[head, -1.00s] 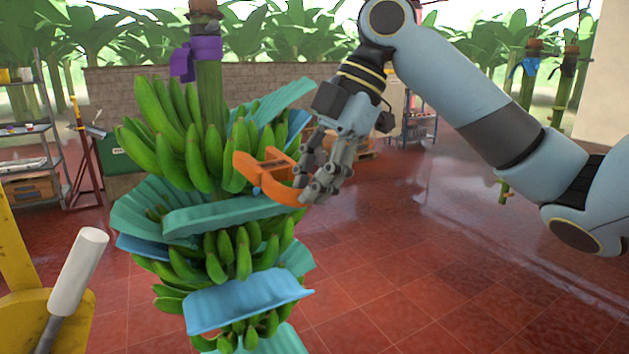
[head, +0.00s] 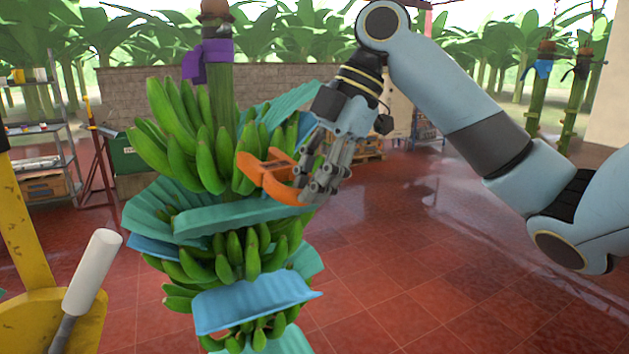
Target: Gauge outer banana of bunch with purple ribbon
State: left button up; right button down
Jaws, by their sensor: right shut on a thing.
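A green banana bunch hangs on a thick stem (head: 221,88) with a purple ribbon (head: 206,59) tied near its top. Its upper hand of bananas (head: 185,130) is bare. My right gripper (head: 313,184) is shut on an orange gauge (head: 272,176) with an open jaw pointing left. The gauge is at the right side of the upper hand, its jaw tips overlapping the outer bananas in the picture. I cannot tell whether it touches or straddles one. My left gripper is out of view.
Blue-green padding sheets (head: 240,215) and a lower blue sheet (head: 252,303) stick out between the lower hands. A white-handled tool (head: 93,272) and yellow structure (head: 28,240) stand at lower left. Other stems with blue ribbons (head: 543,69) hang at back right. The red floor at right is clear.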

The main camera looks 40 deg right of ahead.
jog(key=shift+w+a, duration=0.1)
jog(key=shift+w, duration=1.6)
jog(key=shift+s, duration=0.1)
dwell(0.7)
jog(key=shift+s+p, duration=0.75)
jog(key=shift+s, duration=0.65)
jog(key=s+p, duration=0.1)
jog(key=s, duration=0.7)
jog(key=shift+d, duration=0.4)
